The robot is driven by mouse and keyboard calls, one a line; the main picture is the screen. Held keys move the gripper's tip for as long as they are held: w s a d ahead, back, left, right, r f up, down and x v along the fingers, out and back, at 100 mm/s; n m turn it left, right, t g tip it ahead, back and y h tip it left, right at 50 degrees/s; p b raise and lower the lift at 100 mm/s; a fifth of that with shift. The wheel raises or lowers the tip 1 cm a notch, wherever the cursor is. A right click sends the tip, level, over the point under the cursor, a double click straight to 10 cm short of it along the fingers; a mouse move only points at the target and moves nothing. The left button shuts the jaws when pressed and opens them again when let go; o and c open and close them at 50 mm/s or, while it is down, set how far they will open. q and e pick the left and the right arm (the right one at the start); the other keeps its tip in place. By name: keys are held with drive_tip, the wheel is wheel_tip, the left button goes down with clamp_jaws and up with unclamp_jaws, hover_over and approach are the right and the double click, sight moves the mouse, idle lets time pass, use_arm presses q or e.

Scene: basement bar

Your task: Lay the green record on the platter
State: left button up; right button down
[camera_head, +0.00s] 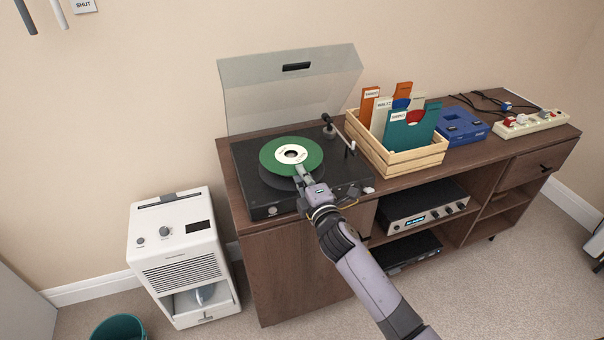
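The green record (312,152), with a white label and a dark centre, is over the turntable (254,190). It looks nearly level and slightly above the dark platter (272,182), whose front edge shows below it. The record hides the rest of the platter and the spindle. My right gripper (302,172) reaches in from the front, with its fingers closed on the record's near edge. The clear lid (270,92) stands open behind, and the tonearm (338,132) is at the right of the record. My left gripper is not in view.
A wooden crate (412,163) of record sleeves stands right of the turntable. Beyond it are a blue device (462,128) and a power strip (530,123) with cables. A white appliance (180,250) stands on the floor at left, near a teal bin (118,328).

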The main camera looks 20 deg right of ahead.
drive_tip(key=shift+f+b, duration=0.3)
drive_tip(key=shift+f, duration=0.15)
idle(1.1)
idle(0.4)
drive_tip(key=c, duration=1.7)
unclamp_jaws()
drive_tip(key=shift+s, duration=0.1)
drive_tip(key=s, duration=1.2)
drive_tip(key=shift+d, duration=0.25)
drive_tip(key=shift+w, duration=0.1)
